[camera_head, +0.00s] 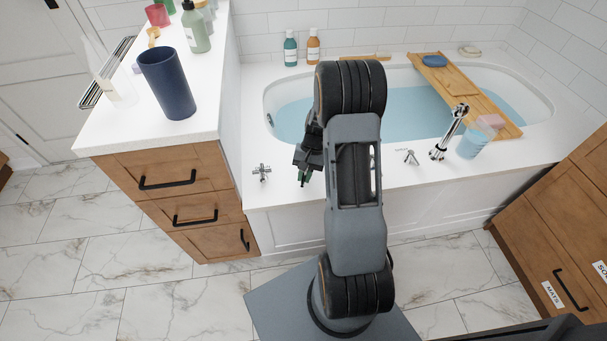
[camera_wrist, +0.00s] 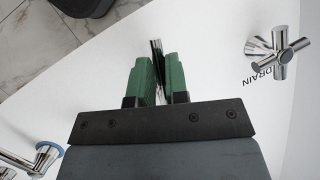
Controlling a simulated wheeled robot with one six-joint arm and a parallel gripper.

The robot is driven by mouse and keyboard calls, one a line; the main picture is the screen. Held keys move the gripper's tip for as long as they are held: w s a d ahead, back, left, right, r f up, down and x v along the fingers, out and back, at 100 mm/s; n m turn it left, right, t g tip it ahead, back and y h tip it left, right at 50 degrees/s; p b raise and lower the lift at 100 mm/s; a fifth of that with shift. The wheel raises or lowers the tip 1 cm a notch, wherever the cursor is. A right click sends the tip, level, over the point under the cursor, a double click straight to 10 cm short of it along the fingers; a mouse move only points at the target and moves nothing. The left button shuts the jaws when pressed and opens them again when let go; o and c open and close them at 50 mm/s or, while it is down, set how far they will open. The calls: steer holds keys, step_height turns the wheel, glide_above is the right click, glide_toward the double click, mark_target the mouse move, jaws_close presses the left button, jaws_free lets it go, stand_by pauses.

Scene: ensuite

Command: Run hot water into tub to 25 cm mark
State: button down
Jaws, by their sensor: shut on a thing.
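The white tub (camera_head: 256,122) holds blue water (camera_head: 400,105); no depth mark is readable. A chrome spout (camera_head: 450,132) stands on the front rim, with a cross handle (camera_head: 409,156) to its left. Another chrome fitting (camera_head: 373,168) is partly hidden behind my arm. My gripper (camera_head: 303,180) is low over the front rim, left of these. In the wrist view my gripper's green fingers (camera_wrist: 160,62) are shut on a slim chrome piece (camera_wrist: 156,46), mostly hidden; I cannot tell which fitting it belongs to. A chrome fitting with a blue ring (camera_wrist: 46,155) is at lower left.
A cross handle (camera_head: 261,173) at the rim's left shows beside a DRAIN label in the wrist view (camera_wrist: 278,46). A wooden tray (camera_head: 465,90) spans the tub, and a blue cup (camera_head: 470,146) stands by the spout. A counter (camera_head: 130,125) is at left; marble floor lies in front.

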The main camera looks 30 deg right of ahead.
steer(key=n, duration=0.1)
steer(key=d+n, duration=0.1)
steer(key=n+g+h+p, duration=0.1)
steer(key=shift+s+d+n, duration=0.2)
steer(key=shift+s+n, duration=0.05)
steer(key=shift+n, duration=0.05)
steer(key=c, duration=1.1)
jaws_free()
steer(key=shift+r, duration=0.15)
steer(key=p+v, duration=0.2)
steer(key=v, duration=1.1)
steer(key=shift+w+d+r, duration=0.2)
